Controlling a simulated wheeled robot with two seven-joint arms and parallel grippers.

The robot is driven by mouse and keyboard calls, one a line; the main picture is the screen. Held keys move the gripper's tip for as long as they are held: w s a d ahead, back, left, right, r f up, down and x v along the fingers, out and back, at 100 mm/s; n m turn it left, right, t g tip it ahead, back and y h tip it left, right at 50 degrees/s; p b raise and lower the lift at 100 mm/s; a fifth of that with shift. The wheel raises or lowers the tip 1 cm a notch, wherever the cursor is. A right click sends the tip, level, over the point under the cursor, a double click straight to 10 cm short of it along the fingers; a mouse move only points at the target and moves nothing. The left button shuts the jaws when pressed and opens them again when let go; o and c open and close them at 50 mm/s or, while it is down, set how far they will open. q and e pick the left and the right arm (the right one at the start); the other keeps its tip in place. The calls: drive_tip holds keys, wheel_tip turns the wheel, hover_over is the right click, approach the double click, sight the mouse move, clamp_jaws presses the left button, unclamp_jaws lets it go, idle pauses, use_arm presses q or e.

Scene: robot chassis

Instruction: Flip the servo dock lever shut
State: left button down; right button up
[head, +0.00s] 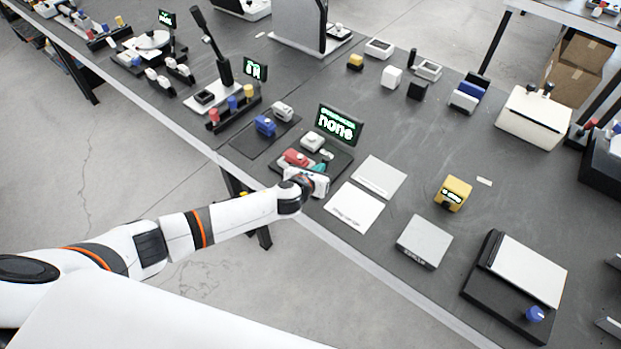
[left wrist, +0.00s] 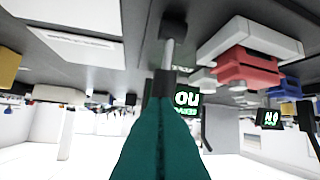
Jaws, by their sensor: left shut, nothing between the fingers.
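The servo dock is a black base (head: 337,168) at the table's near edge in the head view, with a lit "none" screen (head: 339,125) behind it. A red servo-like block (head: 297,158) and a white one (head: 312,141) are on it; the red block also shows in the left wrist view (left wrist: 248,67). My left gripper (head: 320,168) is over the dock; its teal fingers (left wrist: 160,95) are shut and empty. A short metal rod, apparently the lever (left wrist: 168,53), shows just past the fingertips. I cannot tell whether they touch. My right gripper is out of view.
A dark mat with a blue block (head: 265,125) lies left of the dock. Flat pale plates (head: 354,206), a yellow block (head: 453,193) and a grey box (head: 424,242) are to its right. A tall black lever (head: 213,47) stands at the back left.

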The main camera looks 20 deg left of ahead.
use_arm(q)
drive_tip(key=shift+w+d+r+p, duration=0.1)
drive_tip(key=shift+w+d+p, duration=0.05)
drive_tip(key=shift+w, duration=0.3)
drive_tip(key=shift+w+d+r+p, duration=0.1)
drive_tip(key=shift+w+d+p, duration=0.05)
drive_tip(key=shift+w, duration=0.25)
drive_tip(key=shift+d, duration=0.1)
drive_tip(key=shift+w+r, duration=0.2)
